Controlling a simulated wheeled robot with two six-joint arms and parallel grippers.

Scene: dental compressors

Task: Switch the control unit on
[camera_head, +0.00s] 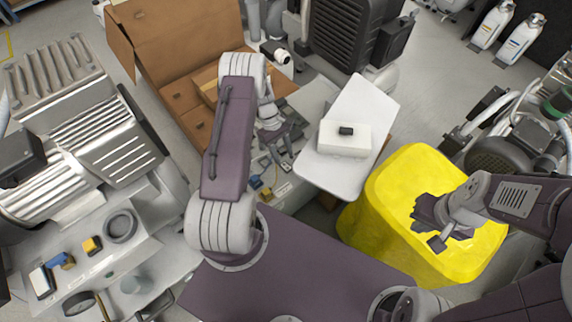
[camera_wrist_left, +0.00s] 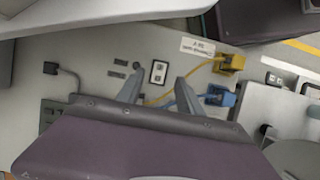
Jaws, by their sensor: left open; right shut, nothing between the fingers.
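The control unit panel (camera_wrist_left: 100,75) is light grey and fills much of the left wrist view. On it sits a small rocker switch (camera_wrist_left: 158,72) in a white frame with dark marks; I cannot tell its position. Yellow (camera_wrist_left: 230,64) and blue (camera_wrist_left: 219,97) connectors are plugged in to the right of the switch. My left gripper (camera_wrist_left: 158,80) is open and empty, its two fingers on either side of the switch in that view; contact cannot be told. In the head view my left gripper (camera_head: 279,158) is above the unit, partly hiding it. My right gripper (camera_head: 432,222) is shut and empty.
A yellow bin (camera_head: 400,180) lies beneath my right gripper. A white board (camera_head: 362,100) carrying a white box (camera_head: 345,138) is right of my left gripper. An open cardboard box (camera_head: 165,45) stands behind. A ribbed metal compressor (camera_head: 85,120) is at the left.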

